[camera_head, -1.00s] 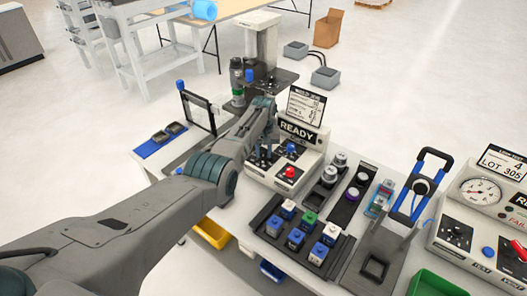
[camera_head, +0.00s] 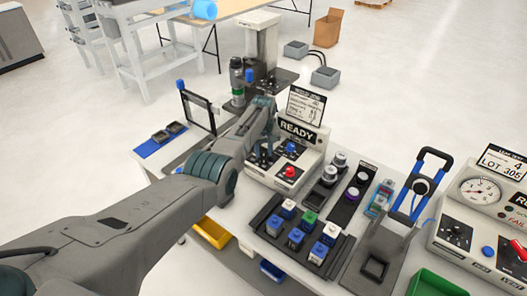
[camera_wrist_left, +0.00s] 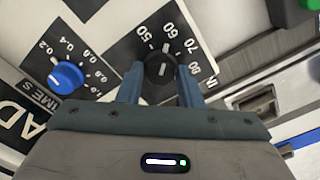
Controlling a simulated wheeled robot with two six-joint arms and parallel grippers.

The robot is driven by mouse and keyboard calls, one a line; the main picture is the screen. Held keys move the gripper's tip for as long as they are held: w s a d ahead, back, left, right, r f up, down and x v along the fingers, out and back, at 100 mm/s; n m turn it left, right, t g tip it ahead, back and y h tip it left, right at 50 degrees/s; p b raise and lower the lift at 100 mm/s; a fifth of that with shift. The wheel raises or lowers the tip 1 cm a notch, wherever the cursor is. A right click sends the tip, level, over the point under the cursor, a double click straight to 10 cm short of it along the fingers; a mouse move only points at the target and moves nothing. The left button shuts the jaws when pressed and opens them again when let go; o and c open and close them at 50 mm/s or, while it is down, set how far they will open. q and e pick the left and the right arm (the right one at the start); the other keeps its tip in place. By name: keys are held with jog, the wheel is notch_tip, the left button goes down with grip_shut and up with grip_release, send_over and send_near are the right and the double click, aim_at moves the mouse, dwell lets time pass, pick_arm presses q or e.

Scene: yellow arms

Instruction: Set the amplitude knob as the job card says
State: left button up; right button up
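The machine with the READY display (camera_head: 298,131) stands on the white bench, with the job card (camera_head: 306,107) above it; its small print is hard to read. My left gripper (camera_head: 264,152) reaches down to the machine's panel from the left. In the left wrist view, its two fingers (camera_wrist_left: 162,80) stand on either side of a black knob (camera_wrist_left: 160,66), seemingly touching both sides. A white line marks the knob; its scale shows 50, 60, 70 and 80. A blue knob (camera_wrist_left: 67,76) with a TIME S scale sits to the left. My right gripper is out of view.
A red button (camera_head: 291,172) sits on the machine's front. A rack of blue, white and green blocks (camera_head: 297,236) lies in front. A gauge machine (camera_head: 480,195) stands at right, and a press column (camera_head: 262,45) behind.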

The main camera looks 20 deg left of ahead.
aim_at(264, 153)
pick_arm(q)
jog(key=shift+o, duration=1.3)
jog(key=shift+r, duration=0.1)
jog(key=shift+r, duration=0.35)
notch_tip(264, 153, up, 10)
jog(key=b, duration=0.2)
